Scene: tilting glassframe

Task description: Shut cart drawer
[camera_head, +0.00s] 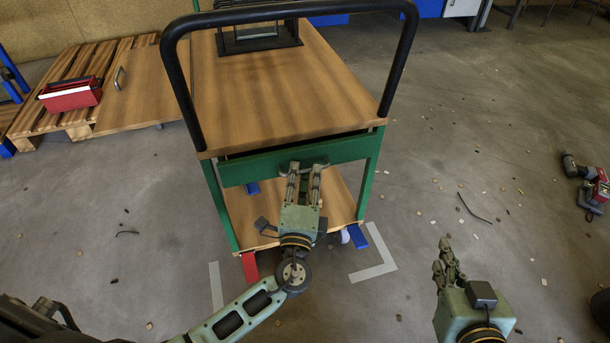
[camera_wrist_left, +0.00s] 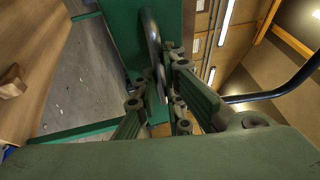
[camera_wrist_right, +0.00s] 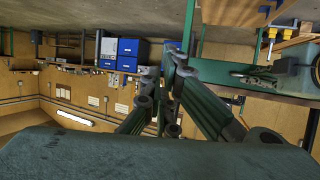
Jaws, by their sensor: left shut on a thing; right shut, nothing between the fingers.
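The cart (camera_head: 290,90) has a wooden top, green legs and a black push bar. Its green drawer front (camera_head: 347,150) faces me just below the top; a dark gap shows between them, so the drawer looks slightly open. My left gripper (camera_head: 306,168) is at the middle of the drawer front, shut on its metal handle (camera_wrist_left: 151,45), which also shows in the left wrist view between the fingers. In the head view the gripper hides most of the handle. My right gripper (camera_head: 443,250) is shut and empty, held over the floor to the right of the cart.
A dark frame (camera_head: 258,38) stands at the back of the cart top. A wooden pallet (camera_head: 60,115) with a red box (camera_head: 71,95) lies to the left. A drill (camera_head: 571,165) and small debris lie on the floor to the right. The lower shelf (camera_head: 335,205) looks bare.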

